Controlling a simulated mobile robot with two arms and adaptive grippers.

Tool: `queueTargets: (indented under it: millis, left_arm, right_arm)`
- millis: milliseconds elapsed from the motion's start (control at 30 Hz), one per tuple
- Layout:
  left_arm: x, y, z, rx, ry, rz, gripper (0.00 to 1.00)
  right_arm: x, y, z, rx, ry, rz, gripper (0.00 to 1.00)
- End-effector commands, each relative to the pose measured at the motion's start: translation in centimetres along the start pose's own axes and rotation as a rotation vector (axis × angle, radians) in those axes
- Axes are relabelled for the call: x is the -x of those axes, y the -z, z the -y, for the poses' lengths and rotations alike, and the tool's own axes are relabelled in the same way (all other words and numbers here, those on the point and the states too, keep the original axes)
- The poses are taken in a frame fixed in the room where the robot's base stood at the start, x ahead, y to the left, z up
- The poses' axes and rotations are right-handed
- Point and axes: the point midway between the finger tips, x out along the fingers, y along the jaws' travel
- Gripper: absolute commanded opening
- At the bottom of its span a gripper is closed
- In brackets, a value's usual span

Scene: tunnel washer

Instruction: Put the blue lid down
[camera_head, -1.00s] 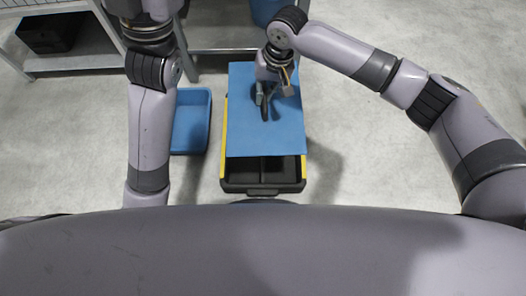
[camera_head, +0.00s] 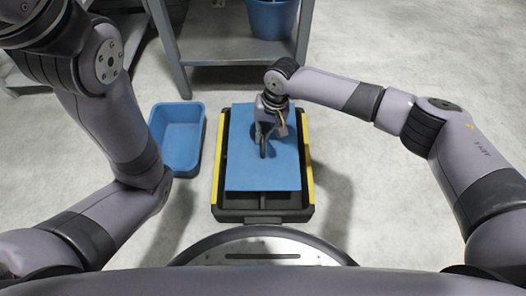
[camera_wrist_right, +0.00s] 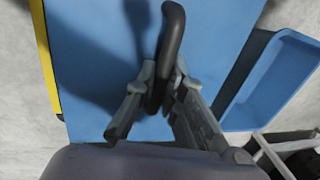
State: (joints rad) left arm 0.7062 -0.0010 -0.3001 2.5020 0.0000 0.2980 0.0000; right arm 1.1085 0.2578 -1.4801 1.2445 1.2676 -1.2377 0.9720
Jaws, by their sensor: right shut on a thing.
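The blue lid (camera_head: 245,175) is a flat rectangular panel with a black handle (camera_wrist_right: 172,35). My right gripper (camera_head: 264,143) is above the lid, shut on this handle. The right wrist view also shows the gripper (camera_wrist_right: 163,88) with a finger on each side of the handle, and the blue lid (camera_wrist_right: 225,30) behind it. The lid is over the black crate (camera_head: 262,216) with yellow sides. The crate's rim shows along both sides and the front; a strip of its dark inside shows at the front. I cannot tell whether the lid touches the crate. My left gripper is out of view.
An open blue tray (camera_head: 178,142) is on the floor left of the crate; it also shows in the right wrist view (camera_wrist_right: 272,85). A grey metal table (camera_head: 232,50) stands behind the crate, with a blue bucket (camera_head: 271,18). The floor right of the crate is clear.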

Motion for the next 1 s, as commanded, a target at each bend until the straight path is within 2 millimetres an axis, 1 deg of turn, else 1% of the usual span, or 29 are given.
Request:
queueTargets:
  millis: [33,100,267,367,533,600,733,900,933,1000]
  left_arm:
    - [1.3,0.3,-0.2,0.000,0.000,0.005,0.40]
    - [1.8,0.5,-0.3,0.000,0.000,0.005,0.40]
    - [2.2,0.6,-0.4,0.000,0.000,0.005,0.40]
    - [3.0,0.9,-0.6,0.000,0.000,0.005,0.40]
    - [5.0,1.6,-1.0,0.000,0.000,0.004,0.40]
    - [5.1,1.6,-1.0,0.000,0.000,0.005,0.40]
    - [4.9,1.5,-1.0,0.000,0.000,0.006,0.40]
    - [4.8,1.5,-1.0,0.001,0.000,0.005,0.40]
    - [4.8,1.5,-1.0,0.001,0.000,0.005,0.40]
    - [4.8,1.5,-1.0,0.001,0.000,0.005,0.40]
  right_arm:
    - [-1.5,0.0,-0.3,0.000,0.000,-0.001,0.00]
    - [-2.2,0.1,-0.4,0.000,0.000,-0.001,0.00]
    - [-2.9,0.1,-0.6,0.000,0.000,-0.001,0.00]
    - [-4.1,0.0,-0.8,0.000,-0.001,0.000,0.00]
    - [-6.7,0.1,-1.3,0.001,-0.001,-0.001,0.00]
    - [-7.0,0.1,-1.4,0.000,0.000,-0.002,0.00]
    - [-6.7,0.1,-1.3,0.000,0.000,-0.001,0.00]
    - [-6.9,0.0,-1.3,-0.001,0.000,0.000,0.00]
    - [-6.9,0.0,-1.4,0.000,0.000,0.001,0.11]
    - [-6.9,0.0,-1.4,0.000,0.000,0.000,0.16]
